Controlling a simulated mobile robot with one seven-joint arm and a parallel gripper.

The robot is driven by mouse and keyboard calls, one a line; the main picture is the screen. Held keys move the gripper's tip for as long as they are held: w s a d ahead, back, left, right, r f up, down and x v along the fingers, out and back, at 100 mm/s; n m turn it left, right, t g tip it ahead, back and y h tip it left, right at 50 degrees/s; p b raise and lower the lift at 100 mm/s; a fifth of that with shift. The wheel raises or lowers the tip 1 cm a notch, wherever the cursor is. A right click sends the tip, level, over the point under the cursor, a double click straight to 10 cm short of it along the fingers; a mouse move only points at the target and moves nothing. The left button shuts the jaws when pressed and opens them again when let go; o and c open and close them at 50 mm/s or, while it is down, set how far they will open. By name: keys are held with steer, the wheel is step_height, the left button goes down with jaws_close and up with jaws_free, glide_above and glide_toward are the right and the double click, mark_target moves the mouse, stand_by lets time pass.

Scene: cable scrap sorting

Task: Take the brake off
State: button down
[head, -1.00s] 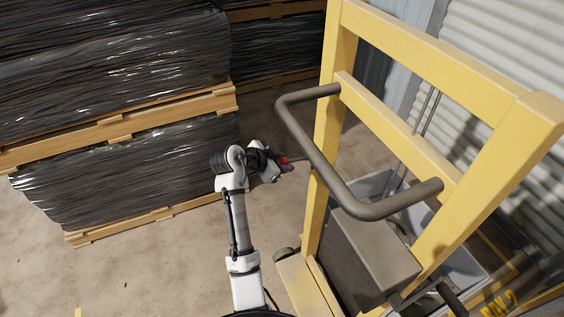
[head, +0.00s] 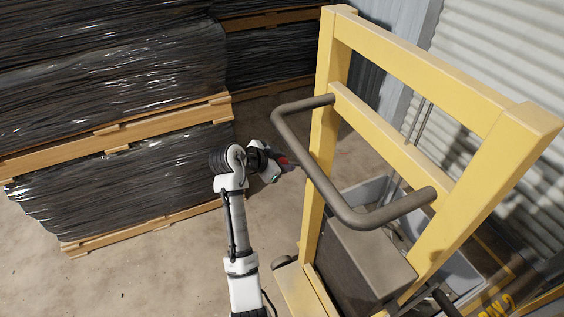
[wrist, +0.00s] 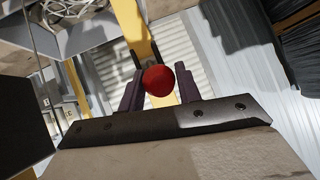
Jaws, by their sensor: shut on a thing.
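The brake lever's red knob (wrist: 158,80) sits between the two dark fingers of my gripper (wrist: 159,87) in the wrist view. My gripper is shut on it. In the head view my gripper (head: 285,164) is beside the left post of the yellow truck frame (head: 316,150), left of the grey handlebar (head: 310,165). Only a little of the red knob shows there, at the fingers. The lever's rod is mostly hidden by the gripper and the post, so its angle is hard to tell.
Black-wrapped stacks (head: 120,70) on wooden pallets (head: 110,136) stand to the left of my arm. Bare concrete floor (head: 180,270) lies between them and the truck. A dark box (head: 365,260) is mounted inside the frame. A corrugated wall (head: 490,65) is at the right.

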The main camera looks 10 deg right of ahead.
steer(key=shift+r, duration=0.25)
steer(key=c, duration=1.3)
jaws_free()
steer(key=o, duration=0.3)
steer(key=shift+f, duration=0.15)
steer(key=b+v, duration=0.2)
steer(key=v, duration=1.1)
steer(key=shift+a+r+b, duration=0.2)
steer(key=shift+a+b, duration=0.1)
steer(key=shift+s, duration=0.1)
